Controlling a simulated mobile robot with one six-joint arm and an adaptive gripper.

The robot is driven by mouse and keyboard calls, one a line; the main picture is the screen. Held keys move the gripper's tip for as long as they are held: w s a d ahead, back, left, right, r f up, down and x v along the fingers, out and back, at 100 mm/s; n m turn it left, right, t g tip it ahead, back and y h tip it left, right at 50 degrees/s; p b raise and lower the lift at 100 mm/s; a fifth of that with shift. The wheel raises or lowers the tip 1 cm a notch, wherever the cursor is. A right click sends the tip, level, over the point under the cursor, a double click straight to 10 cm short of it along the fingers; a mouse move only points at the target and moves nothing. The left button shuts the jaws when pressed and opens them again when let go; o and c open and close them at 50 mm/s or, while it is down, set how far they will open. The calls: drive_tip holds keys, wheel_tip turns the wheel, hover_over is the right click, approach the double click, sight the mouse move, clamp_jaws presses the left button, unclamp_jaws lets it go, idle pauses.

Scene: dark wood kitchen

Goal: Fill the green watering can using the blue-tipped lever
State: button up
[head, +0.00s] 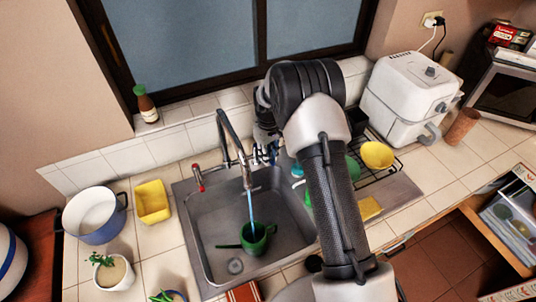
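A blue-tinted stream of water (252,206) runs from the curved faucet (233,148) down into the can. The red-tipped lever (197,178) is in clear view left of the faucet. The blue-tipped lever is mostly hidden at my gripper (268,148), just right of the faucet; only small bluish bits show there. My gripper is small and partly covered by my arm, so its fingers and any contact with the lever cannot be made out.
Left of the sink are a yellow container (153,202), a pot (94,214) and a potted plant (112,271). A sauce bottle (147,105) stands on the sill. A yellow bowl (377,155) on a dish rack and a white air fryer (409,97) are at right.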

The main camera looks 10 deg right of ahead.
clamp_jaws()
idle(0.3)
drive_tip(key=a+m, duration=0.2)
drive_tip(key=m, duration=0.1)
drive_tip(key=shift+s+b, duration=0.3)
drive_tip(key=shift+b, duration=0.1)
drive_tip(key=shift+o, duration=2)
unclamp_jaws()
